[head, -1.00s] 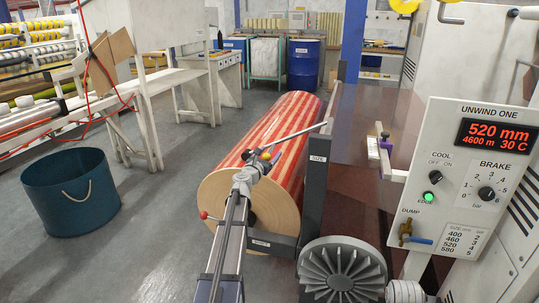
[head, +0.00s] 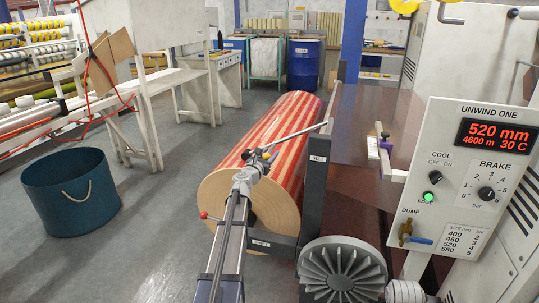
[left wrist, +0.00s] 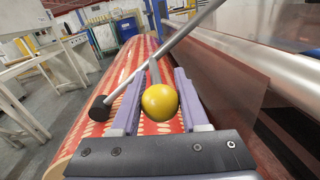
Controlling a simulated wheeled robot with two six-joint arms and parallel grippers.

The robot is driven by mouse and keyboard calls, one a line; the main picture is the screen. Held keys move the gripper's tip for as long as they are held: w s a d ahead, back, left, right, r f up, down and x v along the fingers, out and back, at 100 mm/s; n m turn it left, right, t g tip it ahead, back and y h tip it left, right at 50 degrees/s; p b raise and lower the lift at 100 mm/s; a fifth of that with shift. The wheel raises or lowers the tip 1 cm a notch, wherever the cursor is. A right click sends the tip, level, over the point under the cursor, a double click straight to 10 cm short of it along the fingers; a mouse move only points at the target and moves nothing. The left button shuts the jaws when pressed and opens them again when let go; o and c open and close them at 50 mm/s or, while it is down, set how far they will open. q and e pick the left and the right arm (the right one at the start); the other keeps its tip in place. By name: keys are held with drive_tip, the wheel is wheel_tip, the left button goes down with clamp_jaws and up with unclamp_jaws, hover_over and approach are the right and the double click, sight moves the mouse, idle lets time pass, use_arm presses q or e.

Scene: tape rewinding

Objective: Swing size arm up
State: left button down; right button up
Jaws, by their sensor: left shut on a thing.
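The size arm (head: 300,135) is a thin grey metal rod that runs from a dark post labelled SIZE (head: 317,165) out over a red-and-cream striped roll (head: 285,135). In the left wrist view the rod (left wrist: 180,32) crosses diagonally to a black end (left wrist: 100,107) low on the left, over the roll. My left gripper (head: 264,158) is at the rod's free end, above the near end of the roll. Its two purple fingers are shut on a yellow ball knob (left wrist: 160,101) of the size arm. My right gripper is not in view.
A control panel (head: 480,180) reading 520 mm stands at the right. A grey finned disc (head: 343,275) is at the front. A bracket with a purple part (head: 383,150) sits right of the post. A teal bin (head: 72,195) stands left on open floor.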

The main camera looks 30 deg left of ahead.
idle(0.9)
use_arm(q)
wheel_tip(320, 180, up, 21)
drive_tip(key=a+m+g+p, duration=0.1)
drive_tip(key=m+p, duration=0.8)
drive_tip(key=p, duration=1.4)
drive_tip(key=shift+s+a+m+y, duration=0.15)
drive_tip(key=shift+a+m+y, duration=0.15)
drive_tip(key=shift+a+y, duration=0.15)
drive_tip(key=c, duration=0.8)
unclamp_jaws()
drive_tip(key=shift+r, duration=0.1)
drive_tip(key=shift+o, duration=0.8)
drive_tip(key=shift+d, duration=0.1)
drive_tip(key=shift+o, duration=1.1)
